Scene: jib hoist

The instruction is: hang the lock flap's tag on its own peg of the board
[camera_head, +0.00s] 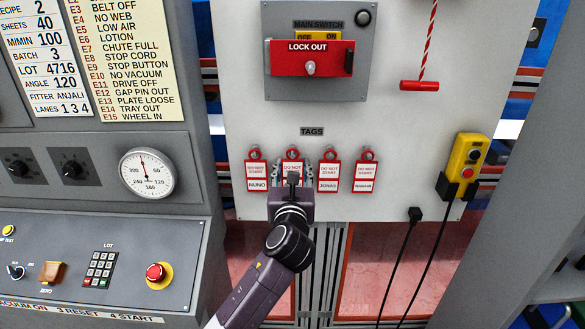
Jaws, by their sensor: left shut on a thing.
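My left gripper (293,182) is shut on the second tag from the left (292,167), a red and white DO NOT START tag under the TAGS label. The tag is level with its neighbours, with its top at the peg spot. The gripper hides its lower part and name, and I cannot tell whether it rests on the peg. The red LOCK OUT flap (287,60) sits on the grey main switch box (345,91), with a pale knob at its middle; no tag shows on it. My right gripper is not in view.
A NUNO tag (256,170) hangs close on the left; a JONAS tag (328,171) and another tag (364,172) hang on the right. A yellow pendant (466,160) and a red pull handle (419,86) are farther right. A grey control panel (95,235) stands left.

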